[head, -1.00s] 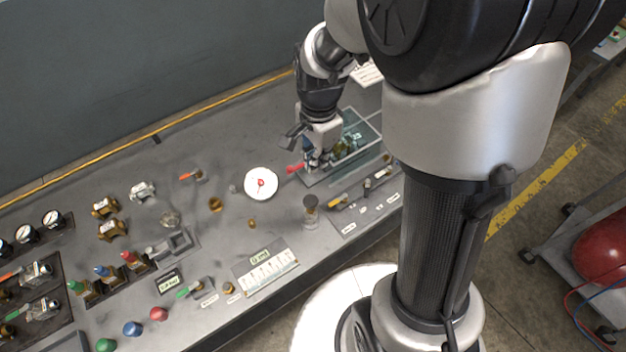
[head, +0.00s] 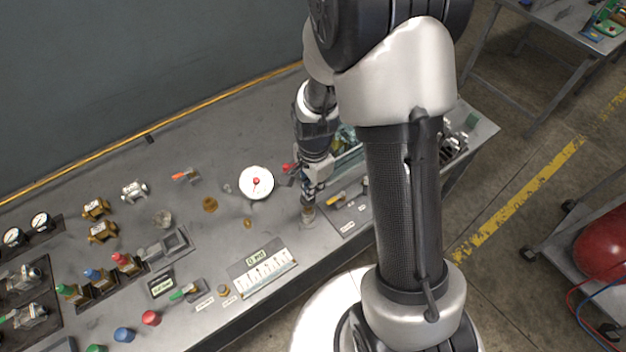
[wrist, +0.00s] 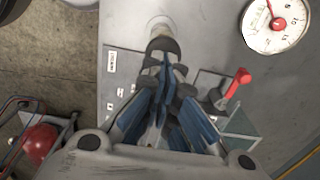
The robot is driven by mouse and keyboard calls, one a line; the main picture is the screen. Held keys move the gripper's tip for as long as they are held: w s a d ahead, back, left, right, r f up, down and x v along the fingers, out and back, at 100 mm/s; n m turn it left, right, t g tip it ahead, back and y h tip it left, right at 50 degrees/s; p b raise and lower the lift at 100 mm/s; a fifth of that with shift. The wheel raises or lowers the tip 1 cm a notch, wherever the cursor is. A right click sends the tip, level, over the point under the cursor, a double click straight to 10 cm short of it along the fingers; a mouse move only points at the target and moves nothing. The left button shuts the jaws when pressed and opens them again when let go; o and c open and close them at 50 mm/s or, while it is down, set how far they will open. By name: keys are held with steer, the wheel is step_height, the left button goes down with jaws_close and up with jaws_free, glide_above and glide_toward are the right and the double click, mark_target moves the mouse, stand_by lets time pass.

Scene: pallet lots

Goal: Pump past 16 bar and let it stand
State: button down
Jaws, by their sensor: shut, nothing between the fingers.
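A round white pressure gauge (head: 256,182) with a red centre sits on the bench; it also shows in the wrist view (wrist: 277,23), where its needle reading is too small to tell. A short upright pump post (head: 308,214) stands to its lower right; part of it shows in the wrist view (wrist: 161,36). My gripper (head: 308,193) is shut and empty, pointing down directly over the post. Whether it touches the top I cannot tell. A red lever handle (wrist: 236,86) is beside the gripper, between the gauge and the clear-walled tray (head: 347,158).
Labelled small valves (head: 337,198) lie just right of the post. A display panel (head: 262,268) is in front, with brass fittings (head: 97,208) and coloured knobs (head: 150,318) to the left. A red tank (head: 604,245) stands on a floor cart.

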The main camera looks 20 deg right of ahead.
steer(key=shift+f, duration=0.2)
step_height(320, 180, down, 4)
steer(key=b, duration=0.2)
steer(key=shift+r+b, duration=0.1)
steer(key=shift+b, duration=0.25)
steer(key=shift+s+r, duration=0.1)
step_height(320, 180, up, 14)
steer(key=p, duration=0.5)
steer(key=shift+d+r, duration=0.1)
steer(key=shift+d, duration=0.05)
stand_by(1.0)
